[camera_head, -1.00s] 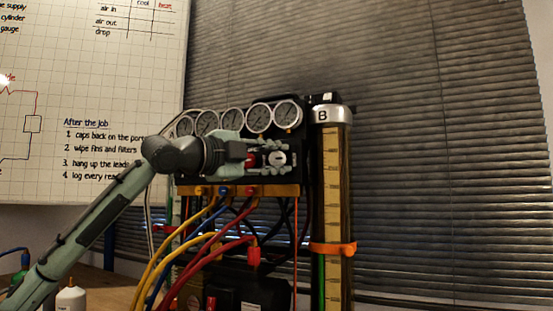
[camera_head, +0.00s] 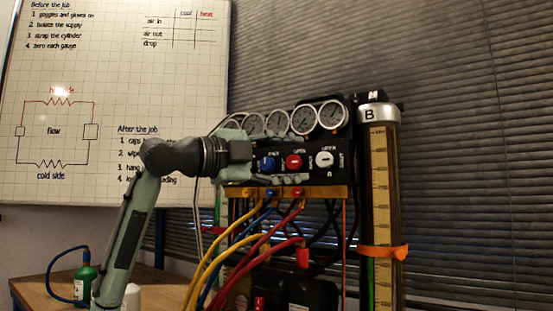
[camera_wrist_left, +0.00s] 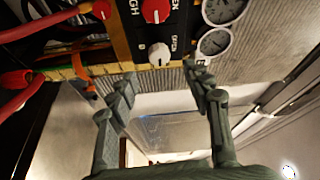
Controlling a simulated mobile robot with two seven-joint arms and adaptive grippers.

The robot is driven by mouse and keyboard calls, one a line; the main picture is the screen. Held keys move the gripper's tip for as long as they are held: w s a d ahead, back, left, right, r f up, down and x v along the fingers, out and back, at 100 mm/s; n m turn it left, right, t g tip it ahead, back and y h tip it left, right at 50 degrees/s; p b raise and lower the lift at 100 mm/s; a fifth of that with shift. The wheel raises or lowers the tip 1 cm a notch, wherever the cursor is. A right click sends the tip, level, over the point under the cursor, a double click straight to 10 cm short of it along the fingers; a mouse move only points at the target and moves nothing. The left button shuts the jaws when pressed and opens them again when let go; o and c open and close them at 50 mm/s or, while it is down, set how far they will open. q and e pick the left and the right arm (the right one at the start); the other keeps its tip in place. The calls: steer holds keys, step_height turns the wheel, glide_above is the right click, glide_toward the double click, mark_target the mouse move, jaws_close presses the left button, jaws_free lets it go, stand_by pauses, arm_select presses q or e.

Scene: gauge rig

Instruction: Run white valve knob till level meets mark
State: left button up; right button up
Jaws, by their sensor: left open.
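The white valve knob (camera_head: 324,158) is at the right of the black valve panel, beside a red knob. My left gripper (camera_head: 272,158) reaches in from the left at the panel. It is open and empty; its upper finger is hard to make out. In the left wrist view, the white knob (camera_wrist_left: 158,54) is ahead of the spread fingers (camera_wrist_left: 163,84), with no finger touching it. The glass column (camera_head: 384,200), topped by a cap marked B, stands right of the panel with a yellow scale. An orange ring (camera_head: 383,252) is around its lower part. I cannot make out the liquid level.
A red knob (camera_head: 294,161) and a blue knob (camera_head: 268,163) sit left of the white one. Several gauges (camera_head: 304,119) line the top. Yellow, blue and red hoses hang below. A green bottle (camera_head: 86,278) stands on the wooden table at left. A whiteboard is behind.

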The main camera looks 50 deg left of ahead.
arm_select(q)
steer(key=s, duration=0.4)
steer(key=shift+a+f, duration=0.1)
steer(key=shift+a, duration=0.05)
steer(key=shift+w, duration=0.1)
stand_by(0.7)
